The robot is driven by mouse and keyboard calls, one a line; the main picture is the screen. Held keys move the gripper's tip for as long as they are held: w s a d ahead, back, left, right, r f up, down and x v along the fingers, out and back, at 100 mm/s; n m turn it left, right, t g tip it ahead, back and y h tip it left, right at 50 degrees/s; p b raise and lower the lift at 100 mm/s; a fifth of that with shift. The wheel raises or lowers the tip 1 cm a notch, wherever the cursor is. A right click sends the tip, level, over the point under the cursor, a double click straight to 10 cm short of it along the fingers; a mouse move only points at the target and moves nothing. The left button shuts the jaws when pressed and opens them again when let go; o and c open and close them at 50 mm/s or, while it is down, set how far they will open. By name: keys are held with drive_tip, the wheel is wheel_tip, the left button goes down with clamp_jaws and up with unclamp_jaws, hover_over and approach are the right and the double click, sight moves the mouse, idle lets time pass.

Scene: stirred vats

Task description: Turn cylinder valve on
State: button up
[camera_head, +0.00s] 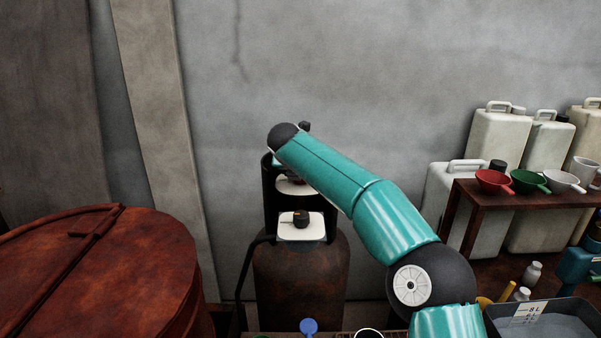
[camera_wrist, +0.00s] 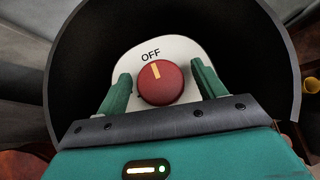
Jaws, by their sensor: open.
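The cylinder (camera_head: 301,280) is a rusty dark tank standing against the wall in the head view, with a dark guard around its top. In the wrist view the valve is a round red knob (camera_wrist: 160,83) with a yellow mark pointing up to the word OFF on a white plate (camera_wrist: 184,50). My gripper (camera_wrist: 164,88) is open, with one green finger on each side of the knob and a gap visible at both sides. In the head view my arm covers part of the guard and hides the fingers and the red knob.
A large rusty lidded vat (camera_head: 100,275) stands at the left. At the right, a small brown table (camera_head: 530,196) holds coloured funnels, with white jugs (camera_head: 497,135) behind it. A grey tray (camera_head: 550,322) lies at the lower right. The dark guard wall (camera_wrist: 85,70) curves around my gripper.

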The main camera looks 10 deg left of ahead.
drive_tip(key=shift+c, duration=0.2)
drive_tip(key=c, duration=0.9)
